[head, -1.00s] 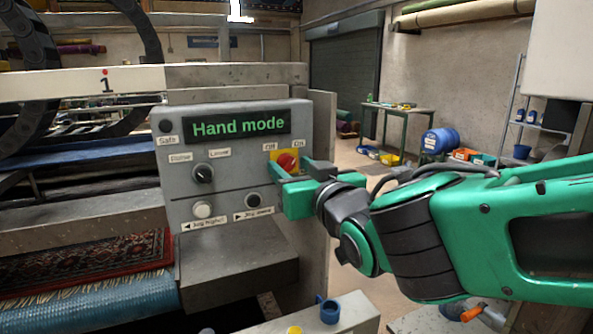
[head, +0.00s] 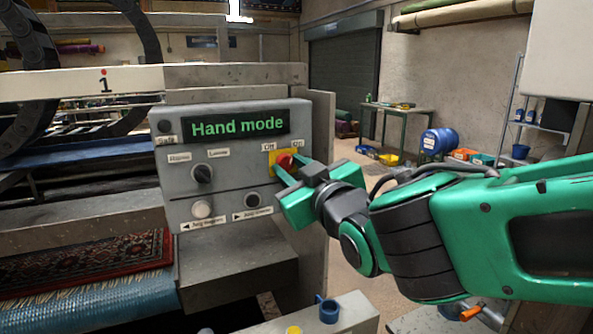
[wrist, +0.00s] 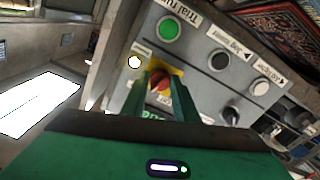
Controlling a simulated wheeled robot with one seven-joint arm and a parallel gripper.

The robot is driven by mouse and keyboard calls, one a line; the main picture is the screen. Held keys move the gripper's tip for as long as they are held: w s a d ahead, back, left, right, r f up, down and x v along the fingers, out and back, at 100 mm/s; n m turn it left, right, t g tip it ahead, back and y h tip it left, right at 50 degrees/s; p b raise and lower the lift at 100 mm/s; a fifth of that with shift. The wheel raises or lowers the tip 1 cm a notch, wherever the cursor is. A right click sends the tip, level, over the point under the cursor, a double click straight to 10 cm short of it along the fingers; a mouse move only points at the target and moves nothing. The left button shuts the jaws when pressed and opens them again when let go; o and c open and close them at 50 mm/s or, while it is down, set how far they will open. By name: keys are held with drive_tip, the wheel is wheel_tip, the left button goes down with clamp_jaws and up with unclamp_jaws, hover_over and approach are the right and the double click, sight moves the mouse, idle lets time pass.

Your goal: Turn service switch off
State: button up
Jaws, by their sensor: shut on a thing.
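The service switch is a red knob (head: 285,160) on a yellow plate, at the right of the grey control panel (head: 225,190). An "Off" label (head: 268,147) sits above its left side and an "On" label (head: 298,142) above its right. My gripper (head: 290,171) reaches it from the right, with its green fingers closed around the knob and tilted. In the wrist view the red knob (wrist: 160,82) sits between the two fingertips. The fingers hide part of the knob, so its exact setting is hard to read.
The panel display (head: 235,125) reads "Hand mode" in green. A black selector knob (head: 203,173), a white button (head: 202,209) and a dark button (head: 253,200) are close by on the panel. A patterned rug (head: 90,265) lies at lower left. Open floor lies right of the panel.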

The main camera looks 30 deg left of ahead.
drive_tip(key=n, duration=0.5)
drive_tip(key=shift+w+d, duration=0.2)
drive_tip(key=shift+w, duration=0.1)
drive_tip(key=n, duration=0.6)
drive_tip(key=shift+n, duration=0.3)
drive_tip(key=shift+s, duration=0.1)
drive_tip(key=o, duration=1.1)
drive_tip(key=shift+c, duration=0.2)
drive_tip(key=shift+s+a, duration=0.1)
drive_tip(key=shift+s, duration=0.1)
